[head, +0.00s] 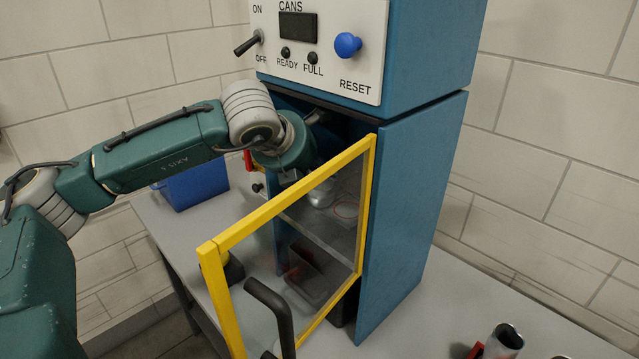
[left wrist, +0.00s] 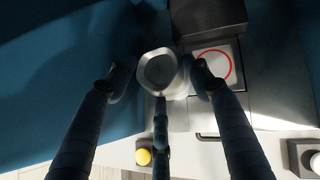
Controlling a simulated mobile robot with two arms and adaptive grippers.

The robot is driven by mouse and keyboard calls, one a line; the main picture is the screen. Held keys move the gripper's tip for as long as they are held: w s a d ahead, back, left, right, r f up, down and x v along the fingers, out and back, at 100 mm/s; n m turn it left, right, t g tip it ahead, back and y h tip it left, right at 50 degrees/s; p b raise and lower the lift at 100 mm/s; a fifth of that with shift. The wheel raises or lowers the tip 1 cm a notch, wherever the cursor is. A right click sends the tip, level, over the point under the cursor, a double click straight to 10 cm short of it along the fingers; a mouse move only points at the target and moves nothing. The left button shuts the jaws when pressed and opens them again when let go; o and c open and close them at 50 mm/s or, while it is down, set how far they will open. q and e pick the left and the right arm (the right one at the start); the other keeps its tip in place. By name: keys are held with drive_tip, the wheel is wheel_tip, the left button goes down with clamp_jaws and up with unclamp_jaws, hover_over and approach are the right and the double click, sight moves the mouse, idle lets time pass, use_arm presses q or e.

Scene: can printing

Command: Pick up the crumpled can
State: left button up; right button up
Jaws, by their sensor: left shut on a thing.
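My left arm reaches into the blue machine behind its yellow-framed door (head: 367,200). In the left wrist view my left gripper (left wrist: 161,82) has its fingers closed around a silvery can (left wrist: 158,68), with a finger on each side and one below. The can's round end faces the camera; its dents are hard to make out. In the head view the can (head: 321,195) shows dimly through the door's glass, and the fingers are mostly hidden. My right gripper is in neither view.
A plate with a red ring (left wrist: 214,66) lies right of the can, under a dark block (left wrist: 208,18). The open door stands toward me, with a black handle (head: 272,308). A blue bin (head: 195,186) is left, and a metal cylinder (head: 504,343) stands front right.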

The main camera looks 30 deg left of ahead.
use_arm(q)
drive_tip(key=shift+s+d+f, duration=0.15)
drive_tip(key=shift+f, duration=0.25)
drive_tip(key=shift+r+b, duration=0.45)
drive_tip(key=shift+b, duration=0.2)
drive_tip(key=shift+c, duration=0.7)
drive_tip(key=s+b, duration=0.2)
drive_tip(key=s, duration=0.2)
drive_tip(key=shift+s+d, duration=0.1)
drive_tip(key=shift+s, duration=0.05)
clamp_jaws()
drive_tip(key=s+b, duration=0.5)
drive_tip(key=s, duration=0.8)
drive_tip(key=shift+s+r, duration=0.25)
drive_tip(key=shift+r, duration=0.2)
drive_tip(key=o, duration=1.2)
unclamp_jaws()
drive_tip(key=shift+c, duration=0.2)
